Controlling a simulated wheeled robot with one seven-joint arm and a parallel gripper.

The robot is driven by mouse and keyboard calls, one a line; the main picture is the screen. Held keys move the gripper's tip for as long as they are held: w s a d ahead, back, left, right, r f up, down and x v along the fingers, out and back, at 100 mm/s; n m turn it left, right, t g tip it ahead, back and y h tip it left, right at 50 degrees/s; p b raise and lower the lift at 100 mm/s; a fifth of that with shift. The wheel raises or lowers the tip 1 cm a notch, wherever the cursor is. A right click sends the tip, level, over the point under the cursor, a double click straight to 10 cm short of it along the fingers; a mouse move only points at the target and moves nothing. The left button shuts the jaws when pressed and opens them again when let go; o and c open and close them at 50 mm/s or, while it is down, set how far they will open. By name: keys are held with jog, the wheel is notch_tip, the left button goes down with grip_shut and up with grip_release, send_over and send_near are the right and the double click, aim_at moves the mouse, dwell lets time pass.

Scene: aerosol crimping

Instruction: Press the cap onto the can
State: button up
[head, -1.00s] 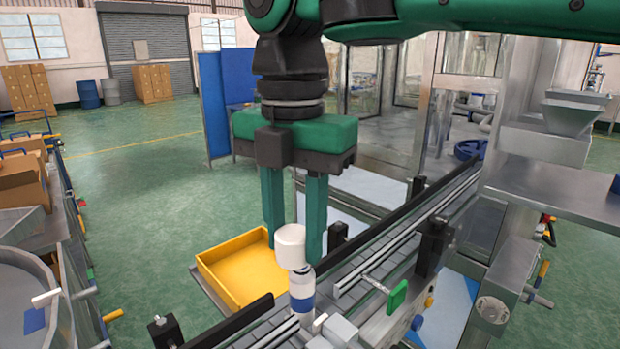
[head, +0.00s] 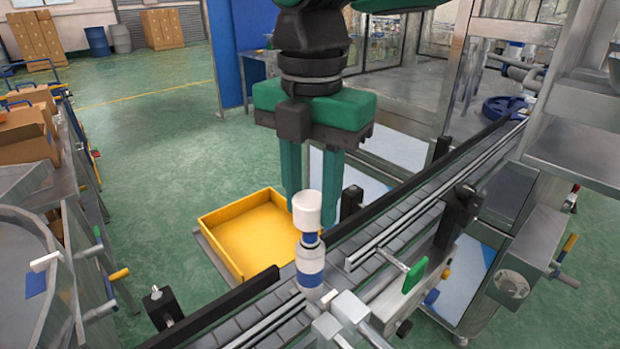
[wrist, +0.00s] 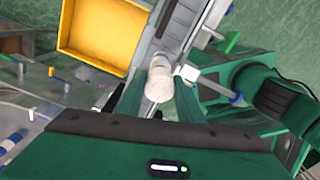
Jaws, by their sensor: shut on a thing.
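A white cylindrical cap (head: 307,211) is between the fingers of my gripper (head: 312,208), which is shut on it. The can (head: 310,263), white with a blue band and a narrower blue upper part, stands upright on the conveyor just below the cap. In the head view the cap lines up nearly over the can's top; I cannot tell whether they touch. In the wrist view the cap (wrist: 158,86) is between the fingers and hides most of the can.
A yellow tray (head: 206,222) is left of the conveyor (head: 270,322). Black and metal guide rails (head: 400,185) run along the conveyor. Metal blocks (head: 349,307) sit beside the can, and a green-handled clamp (head: 414,275) is to the right.

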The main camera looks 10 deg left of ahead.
aim_at(312, 198)
jog(key=shift+f, duration=1.8)
jog(key=shift+d, duration=0.1)
dwell(0.6)
jog(key=o, duration=1.1)
jog(key=shift+c, duration=0.2)
jog(key=shift+o, duration=0.7)
jog(key=o, duration=0.4)
jog(key=shift+o, duration=0.2)
jog(key=shift+r, duration=0.2)
jog(key=shift+s+r, duration=0.1)
jog(key=shift+r, duration=3.25)
